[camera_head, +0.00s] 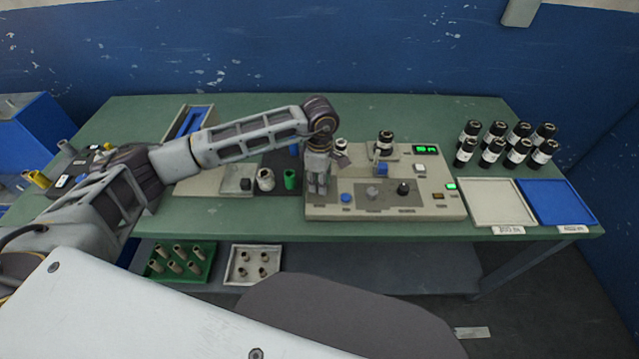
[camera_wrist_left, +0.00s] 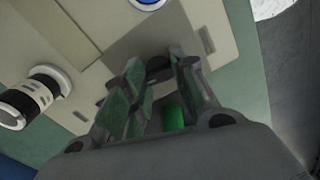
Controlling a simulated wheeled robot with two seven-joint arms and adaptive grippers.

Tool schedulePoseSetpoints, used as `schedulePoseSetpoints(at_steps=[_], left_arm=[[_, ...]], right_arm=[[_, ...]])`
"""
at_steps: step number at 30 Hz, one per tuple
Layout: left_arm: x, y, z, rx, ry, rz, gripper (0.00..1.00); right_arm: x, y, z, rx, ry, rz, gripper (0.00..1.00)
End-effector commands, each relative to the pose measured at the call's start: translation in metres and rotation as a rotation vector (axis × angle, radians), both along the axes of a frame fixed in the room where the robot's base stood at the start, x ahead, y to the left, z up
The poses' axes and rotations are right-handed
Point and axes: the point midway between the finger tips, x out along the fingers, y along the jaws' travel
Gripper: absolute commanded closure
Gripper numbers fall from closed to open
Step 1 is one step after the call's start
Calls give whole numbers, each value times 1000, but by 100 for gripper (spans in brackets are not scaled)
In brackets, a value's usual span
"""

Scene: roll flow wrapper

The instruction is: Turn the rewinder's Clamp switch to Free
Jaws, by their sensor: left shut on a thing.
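The rewinder (camera_head: 430,208) is a beige machine with a sloped control panel on the green table. My left gripper (camera_head: 318,190) points down at the left end of this panel. In the left wrist view my left gripper (camera_wrist_left: 160,72) is shut on a dark knob, the Clamp switch (camera_wrist_left: 158,66), which shows between the fingertips. Its label and pointer direction cannot be read. In the head view the gripper hides the switch. My right gripper is not in view.
A green core (camera_head: 290,178) stands just left of the rewinder. Several black rolls (camera_head: 507,142) stand behind a white tray (camera_head: 497,203) and a blue tray (camera_head: 557,202).

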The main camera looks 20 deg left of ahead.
Motion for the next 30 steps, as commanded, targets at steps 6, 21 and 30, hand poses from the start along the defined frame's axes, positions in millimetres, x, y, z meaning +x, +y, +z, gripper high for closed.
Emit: schedulePoseSetpoints(at_steps=[6,21,30], left_arm=[[1,1,-1,2,-2,168,97],[1,1,-1,0,-1,538,97],[1,1,0,1,-1,661,97]], right_arm=[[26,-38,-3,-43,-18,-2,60],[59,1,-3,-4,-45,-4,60],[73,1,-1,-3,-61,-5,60]])
